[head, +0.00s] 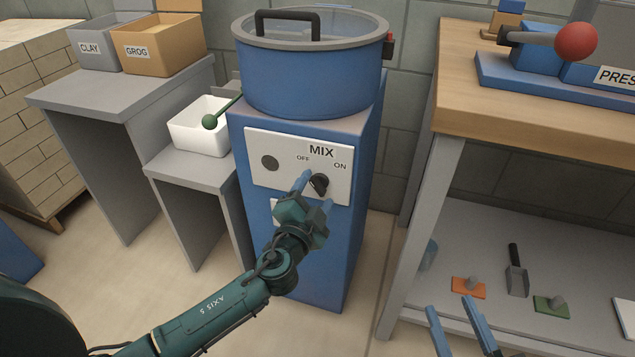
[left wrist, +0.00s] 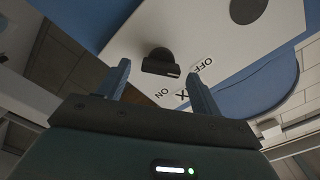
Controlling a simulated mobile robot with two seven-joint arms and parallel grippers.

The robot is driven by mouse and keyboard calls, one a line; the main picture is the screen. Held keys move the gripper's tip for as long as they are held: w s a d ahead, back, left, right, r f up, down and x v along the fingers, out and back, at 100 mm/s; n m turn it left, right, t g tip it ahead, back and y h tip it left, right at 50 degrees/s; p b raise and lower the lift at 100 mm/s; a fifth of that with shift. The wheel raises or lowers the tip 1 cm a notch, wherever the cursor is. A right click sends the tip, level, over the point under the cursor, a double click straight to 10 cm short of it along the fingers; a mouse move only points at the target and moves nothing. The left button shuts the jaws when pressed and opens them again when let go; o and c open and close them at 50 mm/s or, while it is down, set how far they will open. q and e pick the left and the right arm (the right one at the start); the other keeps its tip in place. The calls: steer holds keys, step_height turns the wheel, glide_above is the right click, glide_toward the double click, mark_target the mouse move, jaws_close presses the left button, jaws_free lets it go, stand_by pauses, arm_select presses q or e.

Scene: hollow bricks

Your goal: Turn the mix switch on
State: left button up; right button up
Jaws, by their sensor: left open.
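The mix switch is a dark round knob (head: 318,184) with a raised bar, on a white panel (head: 258,175) marked MIX, OFF and ON. The panel is on the front of the blue mixer (head: 340,255). My left gripper (head: 314,192) is open at the knob, one finger to each side of it in the picture. In the left wrist view, upside down, the knob (left wrist: 160,62) shows between the open fingertips (left wrist: 159,69), with a gap on both sides. I cannot tell exactly where the knob's bar points. My right gripper (head: 450,303) is open and empty at the lower right.
A lidded blue drum (head: 310,80) tops the mixer. Right is a bench (head: 480,100) with a press and a lower shelf holding small tools.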

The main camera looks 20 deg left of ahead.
arm_select(q)
steer(key=shift+w, duration=0.1)
steer(key=c, duration=1)
